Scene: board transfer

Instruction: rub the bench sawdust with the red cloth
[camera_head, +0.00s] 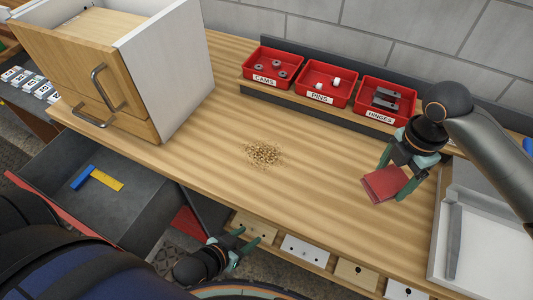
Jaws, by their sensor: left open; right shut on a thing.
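The sawdust (264,154) lies as a small tan heap with scattered crumbs near the middle of the wooden bench (300,200). The red cloth (385,184) is a folded square at the right of the bench. My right gripper (394,188) is shut on the cloth; I cannot tell whether the cloth touches the bench top. The cloth is to the right of the sawdust and apart from it. My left gripper (248,243) is open and empty, low in front of the bench's front edge.
Red bins of cams (248,74), pins (308,91) and hinges (373,109) stand along the back. A wooden cabinet (75,75) stands at left. An open drawer (140,214) holds a blue and yellow square. A white tray (490,255) is at right. Bench between sawdust and cloth is clear.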

